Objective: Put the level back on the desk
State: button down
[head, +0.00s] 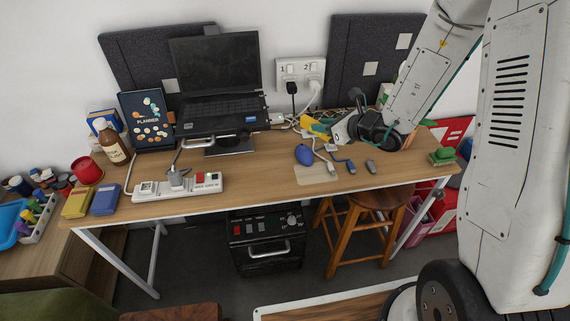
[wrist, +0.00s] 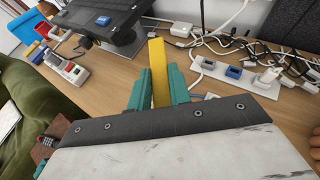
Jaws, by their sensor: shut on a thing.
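The level is a yellow bar (wrist: 158,66) held between the teal fingers of my gripper (wrist: 157,88) in the wrist view, with its far end pointing away from me. In the head view the yellow level (head: 312,126) shows at the tip of my gripper (head: 326,130), over the back middle of the wooden desk (head: 255,175). My gripper is shut on the level. Its near end is hidden by the gripper, and I cannot tell whether it touches the desk.
The laptop (head: 215,85) on its stand is left of my gripper. A blue mouse-like object (head: 303,155), cables and small plugs lie close by. A power strip (head: 178,186) lies at the front left. The front middle of the desk is clear. A stool (head: 368,205) stands beneath.

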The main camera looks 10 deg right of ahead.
jog(key=s+a+f+n+g+y, duration=0.2)
jog(key=s+a+f+n+g, duration=0.15)
jog(key=s, duration=0.35)
jog(key=s+a+f+n+g+y, duration=0.2)
jog(key=s+a+f, duration=0.15)
jog(key=s, duration=0.35)
jog(key=shift+n, duration=0.25)
jog(key=w+a, duration=0.2)
jog(key=w, duration=0.2)
jog(key=w+a, duration=0.1)
jog(key=w, duration=0.4)
jog(key=w+a+f, duration=0.1)
jog(key=w+a, duration=0.1)
jog(key=w, duration=0.3)
jog(key=shift+w+a, duration=0.25)
jog(key=shift+a, duration=0.05)
jog(key=shift+f, duration=1.7)
jog(key=shift+f, duration=0.15)
jog(key=c, duration=1.3)
grip_release()
